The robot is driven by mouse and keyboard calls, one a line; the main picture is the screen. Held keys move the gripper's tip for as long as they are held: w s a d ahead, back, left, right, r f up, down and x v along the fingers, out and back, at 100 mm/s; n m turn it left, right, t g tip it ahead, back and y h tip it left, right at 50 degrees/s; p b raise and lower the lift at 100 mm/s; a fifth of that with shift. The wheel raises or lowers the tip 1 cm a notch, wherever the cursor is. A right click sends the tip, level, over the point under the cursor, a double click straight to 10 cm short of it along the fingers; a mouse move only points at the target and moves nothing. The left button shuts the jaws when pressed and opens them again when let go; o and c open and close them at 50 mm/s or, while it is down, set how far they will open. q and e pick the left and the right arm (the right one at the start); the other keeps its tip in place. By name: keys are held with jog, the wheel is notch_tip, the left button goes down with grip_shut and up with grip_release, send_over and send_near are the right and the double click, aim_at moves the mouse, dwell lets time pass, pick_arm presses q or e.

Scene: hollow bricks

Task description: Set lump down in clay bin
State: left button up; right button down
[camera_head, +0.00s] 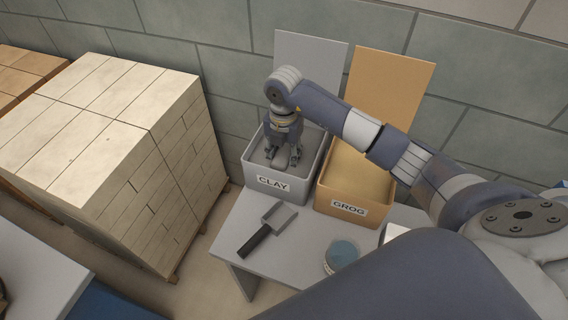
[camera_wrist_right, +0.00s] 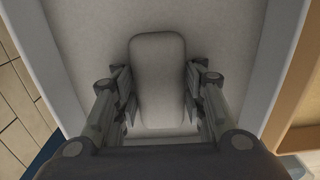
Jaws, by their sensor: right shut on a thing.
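The grey clay bin (camera_head: 250,166), labelled CLAY, stands open on the table with its lid raised against the wall. Its grey wall also shows in the right wrist view (camera_wrist_right: 256,90). My right gripper (camera_head: 284,160) reaches down into the clay bin from above. In the right wrist view my right gripper (camera_wrist_right: 158,95) is shut on a pale grey, rounded lump (camera_wrist_right: 158,60). The lump lies between the two fingers, over the bin's grey inside. I cannot tell whether it touches the bin floor. My left gripper is not in view.
An orange bin (camera_head: 330,205) labelled GROG, with its lid raised, stands right beside the clay bin. Stacked pale bricks (camera_head: 120,140) stand at left.

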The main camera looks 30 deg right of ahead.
jog(key=shift+f, duration=0.3)
notch_tip(320, 180, down, 2)
jog(key=shift+f, duration=0.55)
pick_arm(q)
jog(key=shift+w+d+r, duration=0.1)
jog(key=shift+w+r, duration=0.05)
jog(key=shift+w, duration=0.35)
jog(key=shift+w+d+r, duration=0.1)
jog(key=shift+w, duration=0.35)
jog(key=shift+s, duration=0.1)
pick_arm(e)
jog(key=shift+f, duration=0.1)
jog(key=c, duration=1)
grip_release()
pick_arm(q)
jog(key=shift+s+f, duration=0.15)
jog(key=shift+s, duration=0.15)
